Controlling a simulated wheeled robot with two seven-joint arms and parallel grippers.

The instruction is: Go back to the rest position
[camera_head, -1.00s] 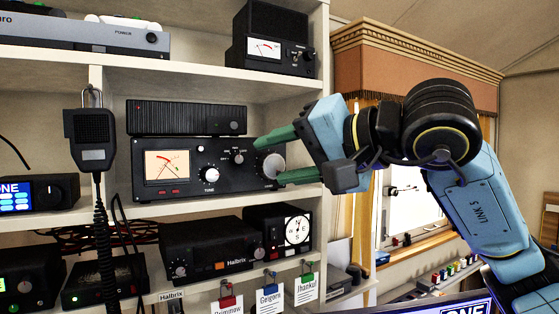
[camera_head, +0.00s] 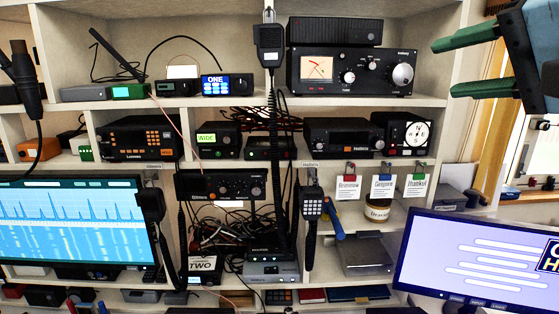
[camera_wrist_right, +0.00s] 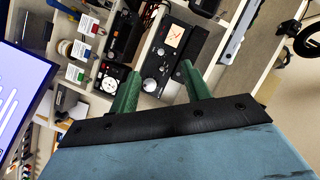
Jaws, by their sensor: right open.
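My right gripper (camera_head: 462,64) is at the upper right of the head view, with its two green fingers apart and nothing between them. In the right wrist view the fingers (camera_wrist_right: 160,88) are also spread and empty, pointing toward the shelf. The tuner radio with the lit meter and large knob (camera_head: 350,72) stands on the upper shelf, to the left of the gripper and apart from it. It also shows in the right wrist view (camera_wrist_right: 170,55), beyond the fingers. My left gripper is in neither current view.
Cubbies (camera_head: 450,130) hold several radios. A handheld microphone (camera_head: 270,45) hangs in front with a coiled cord. Monitors stand at the left (camera_head: 75,225) and the lower right (camera_head: 470,250). Name tags (camera_head: 383,187) hang under the right shelf. A window frame (camera_head: 497,140) is at the right.

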